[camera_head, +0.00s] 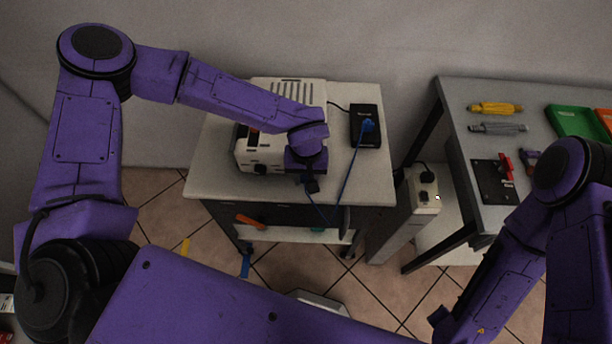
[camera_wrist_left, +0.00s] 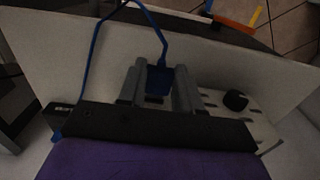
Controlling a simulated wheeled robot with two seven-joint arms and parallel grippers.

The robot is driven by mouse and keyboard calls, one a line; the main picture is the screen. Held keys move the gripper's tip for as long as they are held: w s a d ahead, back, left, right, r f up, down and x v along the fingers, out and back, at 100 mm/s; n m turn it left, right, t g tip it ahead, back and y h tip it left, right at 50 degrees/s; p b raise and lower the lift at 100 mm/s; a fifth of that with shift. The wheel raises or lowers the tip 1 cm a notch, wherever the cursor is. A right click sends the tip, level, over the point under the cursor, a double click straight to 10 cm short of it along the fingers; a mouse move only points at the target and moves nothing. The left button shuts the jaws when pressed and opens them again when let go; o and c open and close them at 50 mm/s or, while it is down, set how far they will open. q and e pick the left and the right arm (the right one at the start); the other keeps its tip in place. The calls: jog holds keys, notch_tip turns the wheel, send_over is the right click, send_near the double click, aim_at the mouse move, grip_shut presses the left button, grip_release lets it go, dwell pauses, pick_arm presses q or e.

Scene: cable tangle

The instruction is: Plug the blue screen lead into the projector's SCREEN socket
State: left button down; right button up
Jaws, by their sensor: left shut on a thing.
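My left gripper (camera_head: 308,182) is over the front edge of the white-topped cart, just right of the white projector (camera_head: 285,93). In the left wrist view its fingers (camera_wrist_left: 158,88) are shut on the blue lead's plug (camera_wrist_left: 157,78). The blue lead (camera_head: 347,183) hangs from it in a loop and runs back to a black box (camera_head: 366,136) behind, where its other end sits. In the left wrist view the projector (camera_wrist_left: 262,128) lies to the right, with a dark knob, apart from the plug. I cannot make out the SCREEN socket. My right gripper is out of view.
The cart top (camera_head: 215,180) has bare room along its front edge. A grey bench (camera_head: 465,95) at right carries tools, a black panel and a green tray (camera_head: 575,122). An orange object (camera_head: 250,221) lies on the lower shelf.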

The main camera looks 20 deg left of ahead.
pick_arm(q)
jog(key=shift+w+a+p, duration=0.2)
jog(key=shift+w+p, duration=0.35)
jog(key=shift+w, duration=0.2)
jog(key=c, duration=0.7)
grip_release()
notch_tip(320, 180, up, 10)
jog(key=shift+r+b, duration=0.25)
jog(key=shift+b, duration=0.5)
